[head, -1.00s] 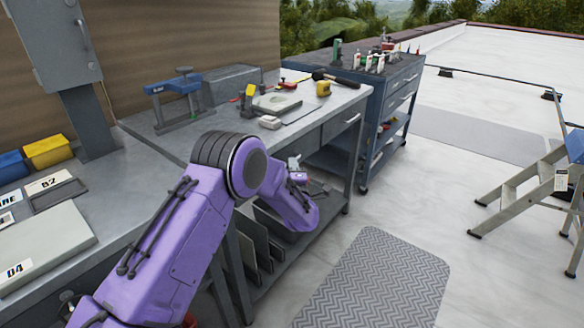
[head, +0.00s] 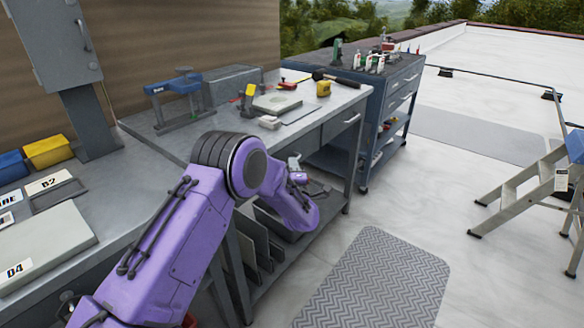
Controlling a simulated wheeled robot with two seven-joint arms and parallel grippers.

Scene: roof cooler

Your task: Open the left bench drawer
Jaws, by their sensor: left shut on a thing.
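My left arm, purple, comes in from the lower left, bends at a large joint and reaches down to the front of the grey bench (head: 140,215). My left gripper (head: 294,164) is small in view beside the bench front, below the top edge. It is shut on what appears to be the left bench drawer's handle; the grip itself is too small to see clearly. The left drawer's front is mostly hidden behind my arm, so I cannot tell how far it stands out. Another bench drawer (head: 338,127), with a pale bar handle, is shut farther right. My right gripper is not in view.
The bench top holds a blue clamp-like tool (head: 173,86), a yellow bin (head: 48,151) and a yellow tape measure (head: 323,88). A blue tool cart (head: 392,85) stands behind. A grey mat (head: 385,280) lies on open floor; a stepladder (head: 520,190) stands right.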

